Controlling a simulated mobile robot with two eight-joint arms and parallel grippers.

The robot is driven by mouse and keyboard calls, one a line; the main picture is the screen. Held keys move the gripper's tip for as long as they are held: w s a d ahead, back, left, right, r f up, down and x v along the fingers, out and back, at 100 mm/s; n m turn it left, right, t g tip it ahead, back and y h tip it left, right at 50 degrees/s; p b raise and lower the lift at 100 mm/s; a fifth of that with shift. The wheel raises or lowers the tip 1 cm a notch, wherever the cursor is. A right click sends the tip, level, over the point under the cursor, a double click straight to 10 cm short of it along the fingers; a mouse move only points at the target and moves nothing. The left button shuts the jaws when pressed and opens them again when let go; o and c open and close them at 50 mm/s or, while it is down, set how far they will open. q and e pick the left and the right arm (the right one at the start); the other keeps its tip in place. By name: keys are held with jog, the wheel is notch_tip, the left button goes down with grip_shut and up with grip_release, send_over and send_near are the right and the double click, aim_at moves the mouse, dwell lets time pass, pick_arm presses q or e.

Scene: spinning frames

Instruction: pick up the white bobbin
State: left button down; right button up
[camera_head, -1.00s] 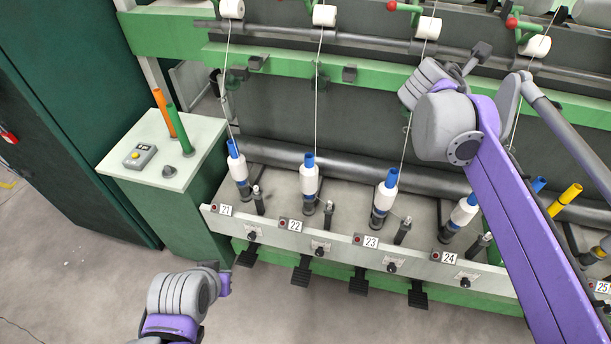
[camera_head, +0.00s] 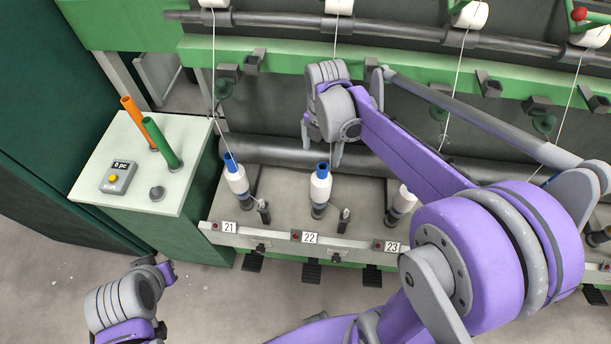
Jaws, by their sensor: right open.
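My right gripper (camera_head: 323,150) points down just above and behind the bobbin at station 22. Its jaws are open with nothing between them. My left gripper (camera_head: 166,272) is low at the left, away from the bobbins, and its jaws do not show clearly.
A pale cabinet top (camera_head: 120,190) with orange and green tubes (camera_head: 163,145) and a small control box (camera_head: 118,178) stands at the left. Taut threads run up from the bobbins to white rollers (camera_head: 339,6). A green rail (camera_head: 280,85) crosses behind my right arm.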

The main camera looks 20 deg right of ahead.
aim_at(323, 166)
jog(key=shift+s+d+f, duration=0.2)
jog(key=shift+s+f, duration=0.35)
jog(key=f, duration=0.3)
jog(key=shift+w+f, duration=0.3)
jog(key=shift+f, duration=0.65)
notch_tip(323, 166, down, 5)
jog(key=shift+r+b, duration=0.1)
jog(key=shift+b, duration=0.25)
grip_shut()
